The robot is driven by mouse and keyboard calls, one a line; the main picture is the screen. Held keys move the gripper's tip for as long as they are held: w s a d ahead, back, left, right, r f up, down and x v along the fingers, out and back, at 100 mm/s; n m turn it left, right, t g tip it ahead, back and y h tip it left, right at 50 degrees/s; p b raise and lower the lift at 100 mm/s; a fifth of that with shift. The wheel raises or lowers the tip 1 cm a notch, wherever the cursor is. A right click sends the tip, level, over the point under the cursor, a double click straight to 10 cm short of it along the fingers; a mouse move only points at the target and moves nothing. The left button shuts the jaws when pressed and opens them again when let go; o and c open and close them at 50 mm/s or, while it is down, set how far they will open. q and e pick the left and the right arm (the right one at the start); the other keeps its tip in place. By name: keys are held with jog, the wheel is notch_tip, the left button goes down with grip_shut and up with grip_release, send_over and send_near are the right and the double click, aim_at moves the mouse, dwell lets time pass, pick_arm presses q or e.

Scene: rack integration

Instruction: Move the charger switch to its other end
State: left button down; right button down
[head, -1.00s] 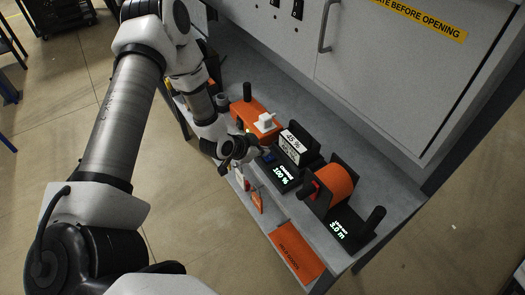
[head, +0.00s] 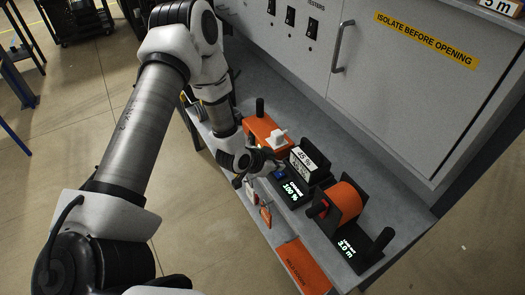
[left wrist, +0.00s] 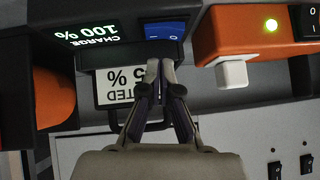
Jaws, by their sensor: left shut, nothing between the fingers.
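The charger is a black unit with a lit display (head: 292,190) reading CHARGE 100 %, on the grey bench. Its blue rocker switch (head: 281,175) sits beside the display; in the left wrist view the blue switch (left wrist: 165,30) carries a white mark, but which end is pressed I cannot tell. My left gripper (left wrist: 159,66) is shut and empty, its fingertips just below the blue switch in that picture, with no clear contact. In the head view the left gripper (head: 272,166) is just left of the switch. My right gripper is not in view.
An orange box (head: 262,130) with a white plug (head: 279,138) and lit lamp (left wrist: 271,25) stands beside the charger. A label block (head: 302,160) is behind it. An orange reel (head: 346,203) stands right. A grey cabinet (head: 390,90) closes the back.

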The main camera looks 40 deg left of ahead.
pick_arm(q)
jog(key=v, duration=1.1)
jog(key=shift+d+r, duration=0.35)
jog(key=shift+r, duration=0.05)
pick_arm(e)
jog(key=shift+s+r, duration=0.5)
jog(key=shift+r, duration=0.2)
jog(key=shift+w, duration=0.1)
